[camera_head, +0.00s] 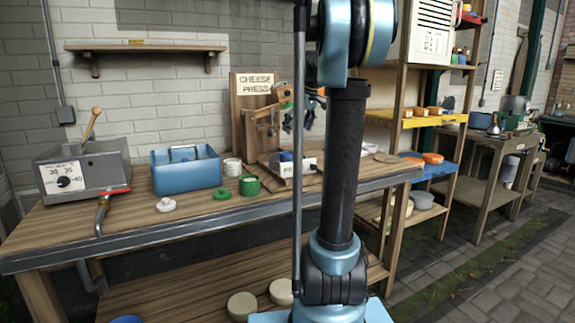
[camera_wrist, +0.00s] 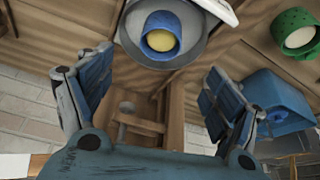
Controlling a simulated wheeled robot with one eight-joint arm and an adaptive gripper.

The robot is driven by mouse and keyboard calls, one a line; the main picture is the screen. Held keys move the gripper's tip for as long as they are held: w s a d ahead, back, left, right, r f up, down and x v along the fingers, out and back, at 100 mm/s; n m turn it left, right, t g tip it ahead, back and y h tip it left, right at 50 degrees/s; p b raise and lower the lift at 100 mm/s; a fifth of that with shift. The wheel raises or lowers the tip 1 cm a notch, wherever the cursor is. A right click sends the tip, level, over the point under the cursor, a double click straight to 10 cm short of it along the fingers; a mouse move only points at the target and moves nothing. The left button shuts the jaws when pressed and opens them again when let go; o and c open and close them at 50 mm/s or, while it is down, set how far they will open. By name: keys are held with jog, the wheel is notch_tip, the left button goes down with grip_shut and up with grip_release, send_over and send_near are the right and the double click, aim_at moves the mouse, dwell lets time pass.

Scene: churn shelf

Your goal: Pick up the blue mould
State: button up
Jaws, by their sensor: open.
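The blue mould (camera_wrist: 165,21) shows at the top of the wrist view as a round blue cup with pale yellow stuff inside. It stands on a round grey plate (camera_wrist: 136,44). In the head view my gripper (camera_head: 297,114) is above the mould beside the press, partly hidden by my arm.
The wooden cheese press (camera_head: 255,125) stands close to my gripper. A shelf unit (camera_head: 400,90) stands right of my arm.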

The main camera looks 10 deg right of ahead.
aim_at(288, 158)
jog(key=x, duration=1.5)
jog(key=shift+f, duration=0.35)
jog(key=c, duration=1.1)
